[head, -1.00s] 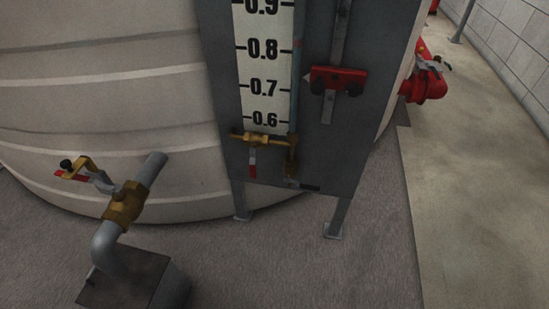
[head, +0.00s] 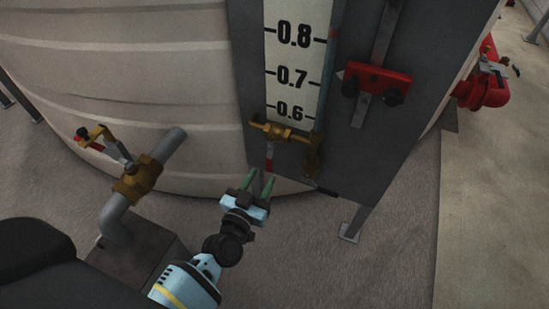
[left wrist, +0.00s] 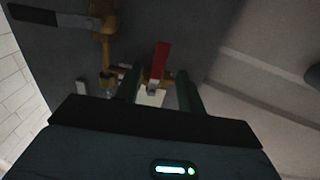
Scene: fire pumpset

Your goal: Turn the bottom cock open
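The brass cock (head: 280,132) sits at the foot of the level gauge. Its short red handle (head: 269,160) hangs straight down; the handle also shows in the left wrist view (left wrist: 160,62). My left gripper (head: 261,182) is just below the handle, its two green fingers apart and pointing up at it. In the left wrist view the red handle lies between the fingers of my gripper (left wrist: 158,92), and I cannot tell whether they touch it. A second lever with a black grip (left wrist: 35,15) sticks out from the brass pipe beside it. My right gripper is out of view.
The grey gauge board (head: 385,150) stands on legs before the cream tank (head: 130,70). A red slider (head: 376,82) is above right. Another brass valve (head: 138,178) on a grey pipe stands at left. Floor is clear at right.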

